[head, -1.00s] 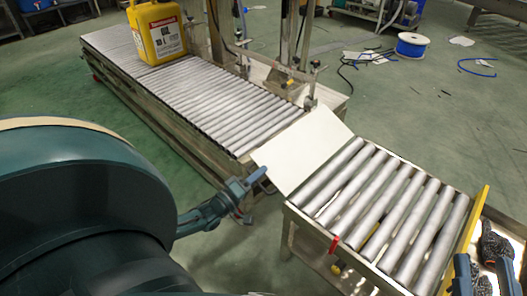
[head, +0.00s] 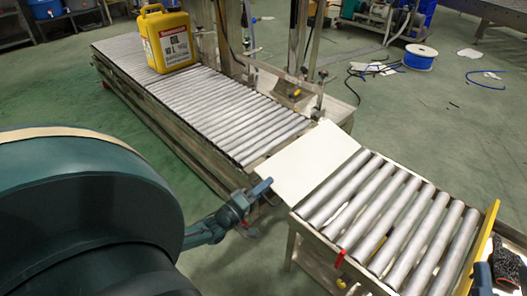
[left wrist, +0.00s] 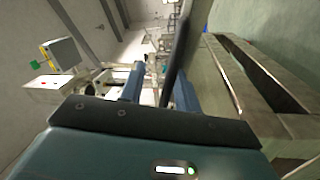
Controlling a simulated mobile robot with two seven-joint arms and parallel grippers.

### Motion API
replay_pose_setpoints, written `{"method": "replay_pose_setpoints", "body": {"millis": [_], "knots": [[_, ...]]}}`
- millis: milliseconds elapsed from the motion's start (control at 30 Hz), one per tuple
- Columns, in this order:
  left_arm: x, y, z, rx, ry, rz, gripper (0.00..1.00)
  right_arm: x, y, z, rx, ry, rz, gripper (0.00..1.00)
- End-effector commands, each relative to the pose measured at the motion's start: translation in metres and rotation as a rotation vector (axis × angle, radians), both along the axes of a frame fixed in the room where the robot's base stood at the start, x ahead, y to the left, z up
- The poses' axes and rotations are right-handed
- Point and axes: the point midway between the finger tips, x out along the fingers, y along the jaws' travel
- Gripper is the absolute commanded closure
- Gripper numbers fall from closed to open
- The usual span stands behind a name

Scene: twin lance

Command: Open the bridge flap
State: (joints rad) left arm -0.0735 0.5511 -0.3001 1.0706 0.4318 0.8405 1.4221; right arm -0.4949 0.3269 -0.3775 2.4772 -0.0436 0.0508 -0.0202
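The bridge flap (head: 310,163), a pale flat plate, spans the gap between the long roller conveyor (head: 215,105) and the short roller conveyor (head: 385,215) in the head view. It looks about level. My left gripper (head: 262,187) is at the flap's near left edge; whether it touches is unclear. In the left wrist view the left gripper's two blue fingers (left wrist: 158,90) stand apart, with a dark thin bar (left wrist: 178,50) showing between them. My right gripper (head: 483,278) is partly cut off at the bottom right, beside the short conveyor's yellow end bar; its opening does not show.
A yellow jug (head: 167,40) stands on the long conveyor. Dark gloves (head: 505,265) lie by the yellow end bar (head: 480,245). A red handle (head: 340,259) is on the short conveyor's near side. Posts (head: 310,50) rise behind the long conveyor. Green floor is open at left.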

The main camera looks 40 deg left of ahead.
Motion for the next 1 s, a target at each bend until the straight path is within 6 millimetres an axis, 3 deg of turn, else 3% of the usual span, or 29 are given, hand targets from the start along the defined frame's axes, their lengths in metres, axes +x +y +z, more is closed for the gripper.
{"method": "replay_pose_setpoints", "body": {"millis": [400,567,700,1000], "knots": [[0.003,0.004,0.005,0.004,-0.011,0.006,0.69,0.000,0.000,-0.001,0.000,0.004,0.000,0.64],[-0.005,0.005,0.004,0.004,-0.009,0.007,0.69,0.000,0.000,0.001,-0.001,0.009,0.001,0.64],[-0.028,0.008,0.000,0.004,-0.005,0.007,0.69,-0.002,0.001,0.000,0.000,0.045,0.002,0.64],[-0.094,0.014,-0.015,0.003,0.002,0.006,0.69,-0.011,0.004,-0.024,0.008,0.188,0.000,0.64]]}}
